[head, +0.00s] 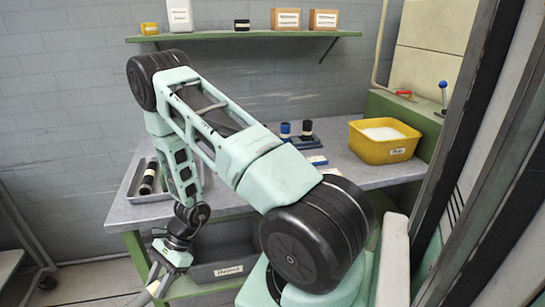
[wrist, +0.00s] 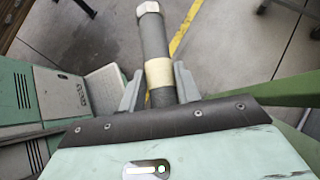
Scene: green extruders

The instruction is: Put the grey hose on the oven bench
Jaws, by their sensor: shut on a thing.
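My gripper (wrist: 160,85) is shut on the grey hose (wrist: 153,38). In the wrist view the hose has a pale hexagonal fitting at its far end and a cream band between the fingers. In the head view my gripper (head: 168,262) is low at the left, in front of the bench's left end and below its top. Part of the hose (head: 153,289) shows under it at the bottom edge. The grey-topped bench (head: 232,205) has a green frame. I cannot tell whether it is the oven bench; no oven is clearly seen.
A metal tray (head: 134,190) with dark cylinders lies on the bench's left end. A yellow bin (head: 382,150) stands at its right, with small blue and black parts (head: 285,130) between. A green shelf (head: 240,35) is above. A dark labelled box (head: 225,272) sits below the top.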

